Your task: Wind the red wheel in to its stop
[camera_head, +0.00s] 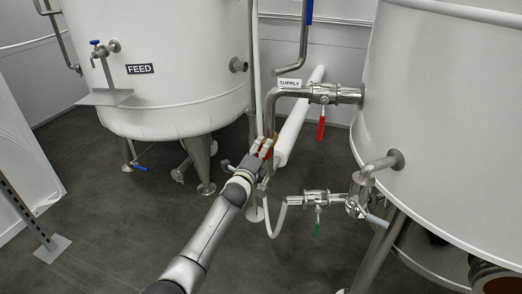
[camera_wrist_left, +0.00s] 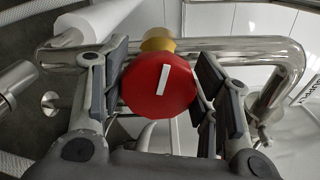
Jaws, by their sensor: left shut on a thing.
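The red wheel (camera_wrist_left: 150,98) is a round knob with a white bar on its face, tilted a little from upright in the wrist view. A yellow part (camera_wrist_left: 157,41) shows behind it, in front of a steel pipe. My left gripper (camera_wrist_left: 160,85) is shut on the red wheel, with dark finger pads at its left and right sides. In the head view, my left gripper (camera_head: 262,149) is at the upright pipe below the SUPPLY label, and only a little red of the wheel (camera_head: 268,155) shows. How far the wheel is wound in cannot be told. My right gripper is not in view.
The FEED tank (camera_head: 185,70) stands at the left and another white tank (camera_head: 440,110) at the right. A supply valve with a red lever (camera_head: 321,129) and a lower valve with a green lever (camera_head: 317,229) sit right of my gripper.

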